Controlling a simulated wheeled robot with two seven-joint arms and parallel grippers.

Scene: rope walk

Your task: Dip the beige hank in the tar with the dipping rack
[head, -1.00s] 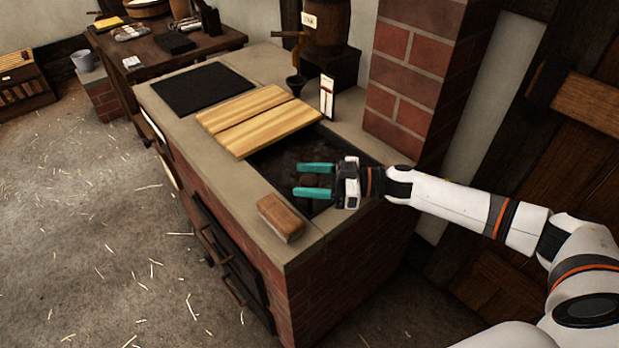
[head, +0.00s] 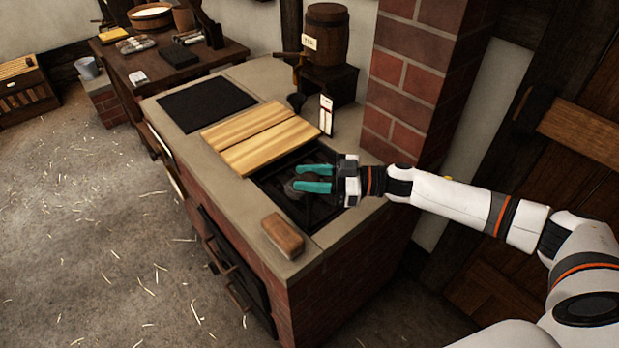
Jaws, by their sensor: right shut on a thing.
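My right gripper (head: 315,180) reaches in from the right over the dark open well (head: 262,187) in the brick stove top. Its teal fingers are closed in on a dark, rounded part that looks like the grip of the dipping rack (head: 300,203). Dark bars show in the well below it; the fingers and shadow hide much of the rack. I cannot make out the tar's surface. Pale bundles (head: 136,44) lie on the back table; whether one is the beige hank I cannot tell. My left gripper is out of view.
Wooden boards (head: 262,137) cover the stove top beside the well. A brown block (head: 282,235) lies at its front edge. A white gauge card (head: 326,114) and a brick pillar (head: 415,70) stand behind. A labelled barrel (head: 327,30) stands at the back.

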